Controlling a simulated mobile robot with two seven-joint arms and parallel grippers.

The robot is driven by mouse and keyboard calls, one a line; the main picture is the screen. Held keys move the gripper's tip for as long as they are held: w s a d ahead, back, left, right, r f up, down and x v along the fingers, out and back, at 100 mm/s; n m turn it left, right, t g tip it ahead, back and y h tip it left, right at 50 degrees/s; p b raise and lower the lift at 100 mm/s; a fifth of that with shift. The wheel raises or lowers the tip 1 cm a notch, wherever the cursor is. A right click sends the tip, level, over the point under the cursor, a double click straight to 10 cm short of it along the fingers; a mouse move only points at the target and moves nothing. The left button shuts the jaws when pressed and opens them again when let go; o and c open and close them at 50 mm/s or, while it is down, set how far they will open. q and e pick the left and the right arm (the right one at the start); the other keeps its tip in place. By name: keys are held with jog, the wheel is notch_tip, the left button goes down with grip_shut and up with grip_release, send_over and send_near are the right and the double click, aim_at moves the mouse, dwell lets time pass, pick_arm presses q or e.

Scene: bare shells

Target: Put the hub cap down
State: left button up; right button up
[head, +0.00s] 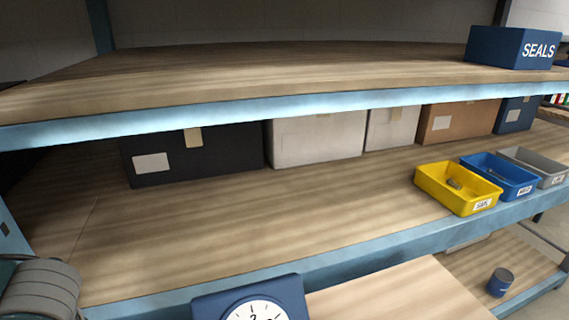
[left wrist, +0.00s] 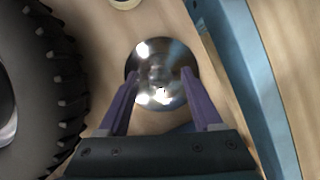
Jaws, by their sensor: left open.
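The hub cap (left wrist: 165,60) is a shiny round metal disc in the left wrist view. It appears to lie flat on a wooden surface. My left gripper (left wrist: 160,76) is open, with its two purple fingers on either side of the near part of the disc. I cannot tell whether the fingertips touch its rim. I cannot make out the hub cap or the left gripper in the head view. My right gripper is not in view.
A black tyre (left wrist: 45,90) stands close left of the left gripper, and a blue shelf edge (left wrist: 245,80) runs close on its right. The middle shelf's front is mostly clear.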

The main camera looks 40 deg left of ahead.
pick_arm(q)
jog(key=p+v, duration=0.2)
jog(key=v, duration=0.9)
jog(key=w+d+r+n+t+h, duration=0.2)
jog(key=d+n+t, duration=0.1)
jog(key=d+n, duration=0.2)
jog(key=w+d+r+n+t+h, duration=0.2)
jog(key=w+d+r+n+t, duration=0.1)
jog(key=d, duration=0.7)
jog(key=shift+r+n, duration=0.25)
jog(key=shift+n, duration=0.65)
